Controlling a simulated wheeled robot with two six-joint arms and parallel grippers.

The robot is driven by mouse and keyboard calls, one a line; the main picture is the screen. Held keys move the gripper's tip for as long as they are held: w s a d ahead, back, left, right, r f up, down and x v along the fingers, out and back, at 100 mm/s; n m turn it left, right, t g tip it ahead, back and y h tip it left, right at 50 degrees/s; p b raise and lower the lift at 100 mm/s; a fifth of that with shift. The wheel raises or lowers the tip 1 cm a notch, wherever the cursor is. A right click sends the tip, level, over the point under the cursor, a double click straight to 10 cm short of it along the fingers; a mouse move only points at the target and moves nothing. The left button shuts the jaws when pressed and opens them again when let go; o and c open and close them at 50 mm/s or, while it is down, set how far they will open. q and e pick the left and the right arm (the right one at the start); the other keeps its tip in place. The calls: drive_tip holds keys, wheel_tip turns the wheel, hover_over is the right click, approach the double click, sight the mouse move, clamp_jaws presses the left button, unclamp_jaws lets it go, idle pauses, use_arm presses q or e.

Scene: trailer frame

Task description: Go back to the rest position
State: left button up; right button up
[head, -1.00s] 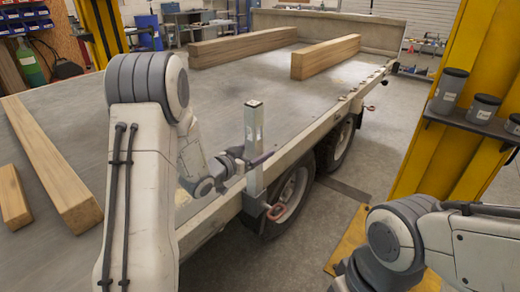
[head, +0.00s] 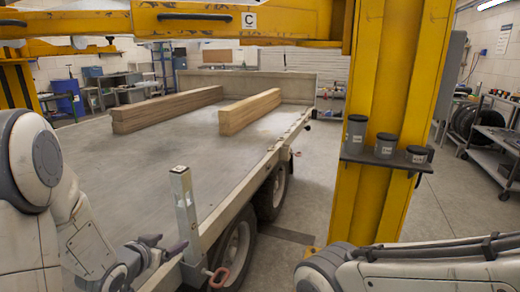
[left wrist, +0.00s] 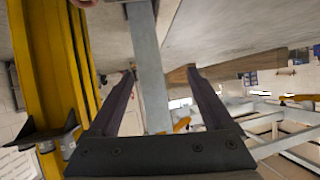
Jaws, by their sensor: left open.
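My left gripper (head: 165,245) is open and empty beside the grey metal corner post (head: 185,205), on its left side in the head view. The post stands upright at the near corner of the trailer bed (head: 130,165). In the left wrist view, the two dark fingers of my left gripper (left wrist: 161,74) are spread, and the post (left wrist: 149,75) shows in the gap between them. I cannot tell how far beyond the fingertips it is. A red-handled latch (head: 218,277) hangs low by the post. My right arm shows at the lower right; its gripper is out of view.
Two timber beams (head: 165,110) (head: 250,111) lie on the trailer bed. A yellow column (head: 385,90) with a shelf of dark canisters (head: 385,145) stands at the right, joined to a yellow overhead beam (head: 240,20). The floor (head: 315,190) between trailer and column is clear.

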use_arm(q)
drive_tip(key=s+d+f+n+g+y, duration=0.1)
drive_tip(key=s+d+f+g, duration=0.1)
drive_tip(key=s+d+g, duration=0.45)
drive_tip(key=s+d+f+n+g+y, duration=0.1)
drive_tip(key=s+d+f+g, duration=0.15)
drive_tip(key=s, duration=0.75)
drive_tip(key=s+d+r+m+g+h, duration=0.1)
drive_tip(key=s+d+r+m+g, duration=0.35)
drive_tip(key=s+d, duration=0.8)
wheel_tip(320, 180, up, 20)
drive_tip(key=m+t+p, duration=0.1)
drive_tip(key=m+p, duration=0.1)
drive_tip(key=p, duration=1.6)
drive_tip(key=shift+s+a, duration=0.25)
drive_tip(key=shift+s, duration=0.15)
